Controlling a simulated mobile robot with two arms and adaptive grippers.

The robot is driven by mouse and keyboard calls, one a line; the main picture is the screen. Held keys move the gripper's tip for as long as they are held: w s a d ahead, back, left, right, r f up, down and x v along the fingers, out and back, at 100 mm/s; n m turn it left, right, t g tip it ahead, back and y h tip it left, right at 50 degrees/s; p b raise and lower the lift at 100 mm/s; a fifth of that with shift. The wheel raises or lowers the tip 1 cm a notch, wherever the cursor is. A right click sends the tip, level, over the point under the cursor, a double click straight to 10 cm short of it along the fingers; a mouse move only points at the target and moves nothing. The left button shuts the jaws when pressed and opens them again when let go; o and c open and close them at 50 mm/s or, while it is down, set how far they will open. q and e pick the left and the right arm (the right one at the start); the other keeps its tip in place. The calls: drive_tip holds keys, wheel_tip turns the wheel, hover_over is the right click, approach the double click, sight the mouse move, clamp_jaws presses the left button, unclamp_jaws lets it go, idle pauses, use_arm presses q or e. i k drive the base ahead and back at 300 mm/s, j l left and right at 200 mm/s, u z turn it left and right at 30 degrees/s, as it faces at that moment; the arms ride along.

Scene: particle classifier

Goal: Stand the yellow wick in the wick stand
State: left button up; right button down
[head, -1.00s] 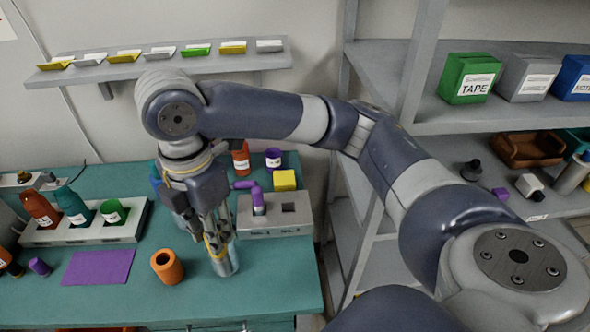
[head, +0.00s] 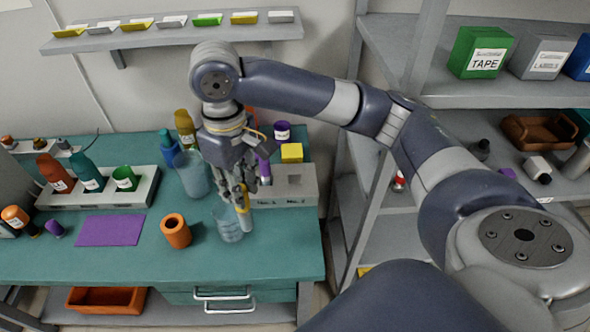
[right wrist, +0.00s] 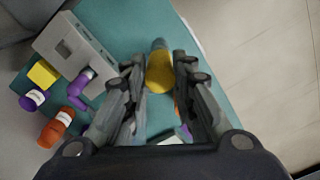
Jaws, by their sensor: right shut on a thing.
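My right gripper (head: 242,196) is shut on the yellow wick (head: 244,198), which hangs down, slightly tilted, with a pale lower end. In the right wrist view the yellow wick (right wrist: 160,72) sits between the fingers (right wrist: 160,80). The grey wick stand (head: 287,199), marked No.1 and No.2, is just right of the gripper. A purple wick (head: 264,171) stands in its left slot; the right slot looks empty. The stand also shows at upper left in the right wrist view (right wrist: 52,38). My left gripper is out of view.
A clear glass (head: 226,228) is just below and left of the wick; a bigger one (head: 190,175) stands behind. A yellow cube (head: 291,152) and purple-labelled jar (head: 281,132) are behind the stand. An orange cylinder (head: 176,232) is left. The bench front is mostly clear.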

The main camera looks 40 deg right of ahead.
sight(295, 188)
drive_tip(key=i+j, duration=0.4)
drive_tip(key=j, duration=0.2)
drive_tip(key=z, duration=0.45)
drive_tip(key=j+z, duration=0.2)
drive_tip(key=z, duration=0.2)
drive_tip(key=i+j+z, duration=0.1)
drive_tip(key=z, duration=0.35)
